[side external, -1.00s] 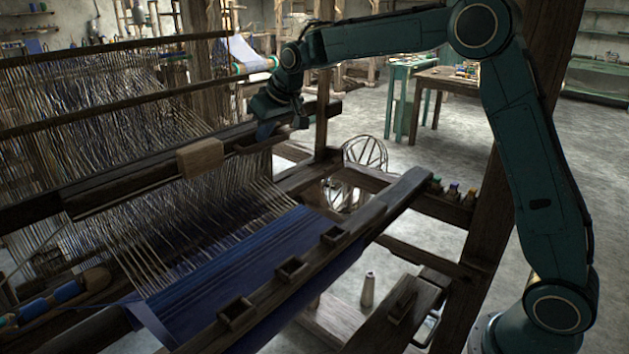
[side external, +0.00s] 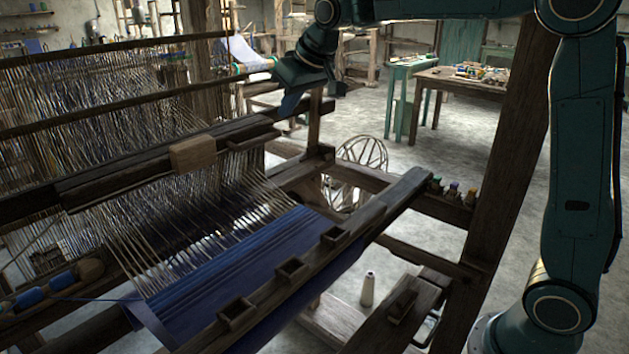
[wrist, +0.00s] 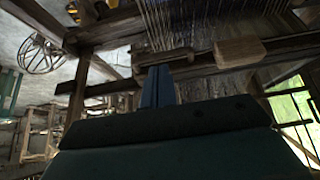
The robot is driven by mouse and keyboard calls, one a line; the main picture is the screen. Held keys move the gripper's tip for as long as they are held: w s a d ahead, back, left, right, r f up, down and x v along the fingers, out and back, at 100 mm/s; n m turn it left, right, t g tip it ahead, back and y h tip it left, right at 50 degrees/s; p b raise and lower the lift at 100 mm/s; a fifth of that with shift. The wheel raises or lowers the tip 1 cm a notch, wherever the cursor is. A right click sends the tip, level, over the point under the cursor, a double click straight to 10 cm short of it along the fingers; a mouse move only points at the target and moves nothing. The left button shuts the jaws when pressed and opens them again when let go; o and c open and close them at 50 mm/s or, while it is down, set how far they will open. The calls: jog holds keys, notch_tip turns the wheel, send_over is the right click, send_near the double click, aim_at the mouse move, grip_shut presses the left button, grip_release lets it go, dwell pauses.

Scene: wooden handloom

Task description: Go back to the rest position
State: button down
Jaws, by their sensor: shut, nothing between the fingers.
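My gripper (side external: 291,103) is raised in the air beyond the right end of the loom's dark beater beam (side external: 120,181), clear of the cloth. Its blue fingers are shut and empty. In the wrist view the closed fingers (wrist: 158,86) point toward the loom frame, with nothing between them. The wooden loom holds a blue woven cloth (side external: 240,265) at the front, with pale warp threads (side external: 130,225) behind it. A light wooden block (side external: 192,153) sits on the beater beam; it also shows in the wrist view (wrist: 240,51).
The thick loom post (side external: 508,150) stands between my gripper and my base. Small coloured spools (side external: 453,190) sit on the side rail. A thread cone (side external: 368,289) stands below. A cluttered table (side external: 470,82) is behind. Open air surrounds the raised gripper.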

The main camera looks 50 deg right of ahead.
jog(key=s+f, duration=0.3)
jog(key=s, duration=1.4)
jog(key=s+f+g, duration=0.1)
jog(key=s+f, duration=0.3)
jog(key=s, duration=1.3)
jog(key=shift+a+f, duration=0.2)
jog(key=shift+a, duration=0.15)
